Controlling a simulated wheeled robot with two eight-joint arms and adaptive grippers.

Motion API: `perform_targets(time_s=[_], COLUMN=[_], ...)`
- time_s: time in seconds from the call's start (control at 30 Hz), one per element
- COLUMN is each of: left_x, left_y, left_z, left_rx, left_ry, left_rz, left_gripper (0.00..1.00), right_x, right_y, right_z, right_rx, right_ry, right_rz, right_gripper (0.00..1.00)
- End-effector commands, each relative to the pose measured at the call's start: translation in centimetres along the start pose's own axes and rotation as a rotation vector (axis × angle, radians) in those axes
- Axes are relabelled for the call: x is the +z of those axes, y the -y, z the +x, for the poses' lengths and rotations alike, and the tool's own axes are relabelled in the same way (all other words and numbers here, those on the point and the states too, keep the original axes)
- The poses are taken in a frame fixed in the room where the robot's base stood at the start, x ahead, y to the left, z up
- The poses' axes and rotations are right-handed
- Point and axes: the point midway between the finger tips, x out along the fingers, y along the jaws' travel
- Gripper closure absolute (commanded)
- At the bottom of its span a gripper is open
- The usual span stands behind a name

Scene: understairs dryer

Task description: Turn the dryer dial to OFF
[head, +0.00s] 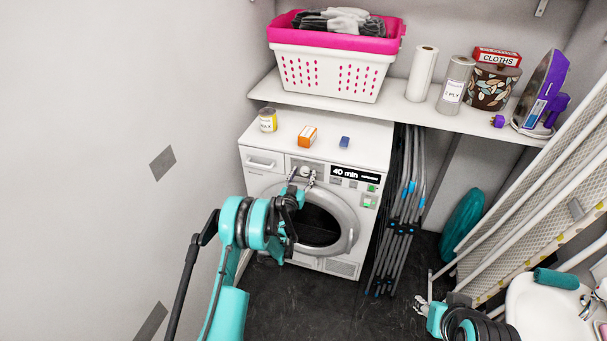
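The white dryer (268,187) stands against the back wall under a shelf, with its round grey-rimmed door (349,222) shut. Its dial (305,171) is on the front panel, left of a display reading "40 min" (356,174). My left gripper (302,177) is at the panel, its two fingers spread apart on either side of the dial. I cannot tell whether they touch it, and the dial's pointer and markings are too small or covered to read. My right gripper (425,291) is low at the lower right, its fingers apart and empty, away from the dryer.
A can (268,120), an orange box (307,135) and a blue item (344,142) are on the dryer top. The shelf (398,110) above holds a pink-and-white basket (330,73), rolls and an iron (545,93). Folded racks (398,205) stand right of the dryer.

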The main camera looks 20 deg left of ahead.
Motion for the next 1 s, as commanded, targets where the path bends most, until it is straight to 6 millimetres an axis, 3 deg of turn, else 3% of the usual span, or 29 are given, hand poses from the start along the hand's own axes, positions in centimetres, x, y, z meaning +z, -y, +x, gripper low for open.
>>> perform_targets(time_s=[0.03,0.2,0.63,1.0], left_x=[0.00,0.00,-0.01,0.00], left_y=[0.00,0.00,0.03,0.16], left_z=[0.00,0.01,0.02,0.04], left_rx=[0.000,0.000,0.000,0.000], left_ry=[0.000,0.000,0.000,0.000], left_rz=[0.000,0.000,-0.058,-0.335], left_gripper=[0.52,0.96,0.96,0.96], right_x=[0.00,0.00,-0.01,-0.01], right_y=[0.00,0.00,0.00,0.00], right_z=[0.00,0.00,0.00,0.00], right_rx=[0.000,0.000,0.000,0.000], right_ry=[0.000,0.000,0.000,0.000], right_rz=[0.000,0.000,0.000,0.000], right_gripper=[0.60,0.60,0.60,0.60])
